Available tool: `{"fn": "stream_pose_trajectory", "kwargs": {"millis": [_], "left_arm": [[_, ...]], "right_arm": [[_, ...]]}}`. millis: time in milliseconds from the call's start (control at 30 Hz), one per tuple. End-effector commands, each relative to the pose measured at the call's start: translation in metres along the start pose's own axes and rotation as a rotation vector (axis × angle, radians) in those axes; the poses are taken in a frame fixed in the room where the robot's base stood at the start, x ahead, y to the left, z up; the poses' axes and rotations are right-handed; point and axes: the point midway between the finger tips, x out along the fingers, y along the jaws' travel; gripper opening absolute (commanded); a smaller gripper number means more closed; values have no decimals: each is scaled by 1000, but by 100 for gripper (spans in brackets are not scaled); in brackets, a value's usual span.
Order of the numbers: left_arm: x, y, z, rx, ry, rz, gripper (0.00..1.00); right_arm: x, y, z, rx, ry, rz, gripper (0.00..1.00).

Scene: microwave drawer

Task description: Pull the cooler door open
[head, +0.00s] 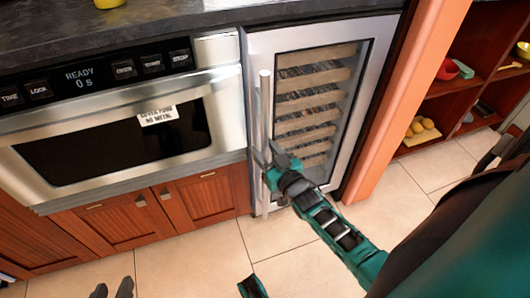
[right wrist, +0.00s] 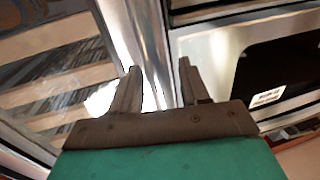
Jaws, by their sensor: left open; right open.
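The cooler (head: 318,100) stands right of the microwave, with a silver-framed glass door and wooden racks behind the glass. Its door looks shut. A long vertical silver handle (head: 265,105) runs along the door's left edge. My right gripper (head: 268,156) is open at the handle's lower half, its fingers close around or beside the bar. In the right wrist view, a bright silver strip (right wrist: 137,40) runs down between the open fingers (right wrist: 160,85); contact cannot be told. My left gripper (head: 112,290) is open and low at the bottom edge, away from the cooler; only its fingertips show.
The microwave drawer (head: 110,140) is at the left, above wooden cabinets (head: 205,197). An orange-brown post (head: 410,95) stands right of the cooler, then open shelves (head: 450,105). The tiled floor (head: 190,260) before the cooler is clear apart from my arms.

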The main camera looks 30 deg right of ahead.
Motion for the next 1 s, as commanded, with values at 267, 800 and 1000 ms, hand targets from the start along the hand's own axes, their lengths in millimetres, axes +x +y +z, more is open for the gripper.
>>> {"fn": "stream_pose_trajectory", "kwargs": {"millis": [267, 800, 1000], "left_arm": [[0, 0, -4, -1, 10, 0, 43], [1, -2, -3, -1, 6, -4, 43], [1, -2, -1, -1, 3, -5, 43]], "right_arm": [[1, 0, 0, 0, -1, 0, 44], [1, 0, 0, 0, 0, 0, 0], [1, 0, 0, 0, 0, 0, 0]]}}
